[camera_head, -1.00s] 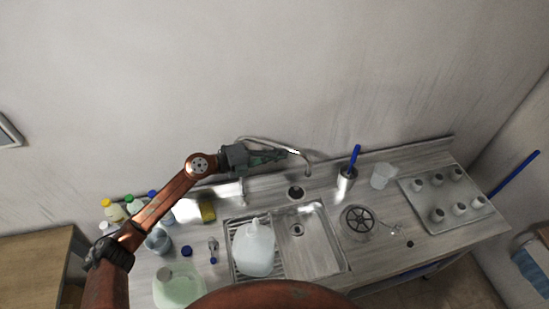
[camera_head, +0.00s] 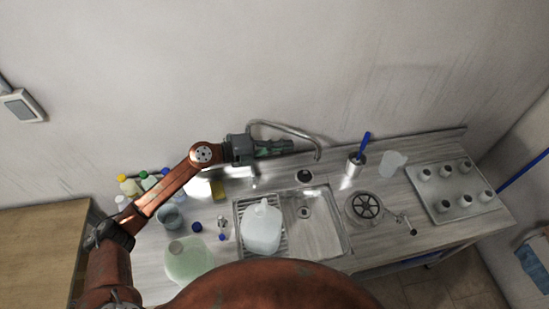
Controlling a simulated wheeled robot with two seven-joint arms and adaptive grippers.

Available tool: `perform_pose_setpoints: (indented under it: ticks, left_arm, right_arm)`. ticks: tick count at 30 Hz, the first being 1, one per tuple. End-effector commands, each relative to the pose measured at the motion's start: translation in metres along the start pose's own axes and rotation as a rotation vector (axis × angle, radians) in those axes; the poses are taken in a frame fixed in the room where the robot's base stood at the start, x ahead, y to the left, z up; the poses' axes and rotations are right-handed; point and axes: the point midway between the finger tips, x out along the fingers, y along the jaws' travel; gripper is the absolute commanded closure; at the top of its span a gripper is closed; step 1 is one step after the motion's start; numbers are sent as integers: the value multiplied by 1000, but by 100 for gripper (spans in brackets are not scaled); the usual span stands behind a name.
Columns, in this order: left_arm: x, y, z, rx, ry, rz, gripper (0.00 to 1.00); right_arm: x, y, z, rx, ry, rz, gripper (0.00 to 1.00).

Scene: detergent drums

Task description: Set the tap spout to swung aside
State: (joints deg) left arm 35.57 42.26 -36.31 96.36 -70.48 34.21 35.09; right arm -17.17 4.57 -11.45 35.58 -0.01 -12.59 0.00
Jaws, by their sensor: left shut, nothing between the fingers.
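The tap spout (camera_head: 290,129) is a thin curved metal tube at the back of the counter. It arches to the right, and its tip hangs near the back of the sink basin (camera_head: 318,238). My left gripper (camera_head: 290,146) is shut and empty, pointing right, just below the spout's arch in the picture. I cannot tell whether it touches the tube. The foot of the tap is partly hidden behind my gripper and wrist. My right gripper is not in view.
A whitish drum (camera_head: 262,230) stands on the ribbed drainer left of the basin. A greenish drum (camera_head: 187,262) stands nearer. A steel holder with a blue-handled brush (camera_head: 363,146), a clear jug (camera_head: 392,163) and a tray of several cups (camera_head: 449,191) are to the right.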

Motion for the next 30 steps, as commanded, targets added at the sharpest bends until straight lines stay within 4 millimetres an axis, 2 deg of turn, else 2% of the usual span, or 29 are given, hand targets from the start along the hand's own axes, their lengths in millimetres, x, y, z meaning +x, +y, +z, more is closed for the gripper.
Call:
perform_pose_setpoints:
  ticks: [1, 6, 12, 18, 30]
  left_arm:
    - [-11, 3, -8, 7, -2, 3, 100]
    - [-30, 2, -39, 7, 10, 4, 100]
    - [-50, -2, -61, 6, 13, 3, 100]
    - [-58, -4, -69, 2, 11, 2, 100]
    - [-59, -4, -69, 2, 10, 2, 100]
  right_arm:
    - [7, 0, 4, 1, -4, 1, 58]
    - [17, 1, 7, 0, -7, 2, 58]
    - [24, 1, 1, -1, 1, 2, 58]
    - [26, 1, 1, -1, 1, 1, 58]
    - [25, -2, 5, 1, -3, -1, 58]
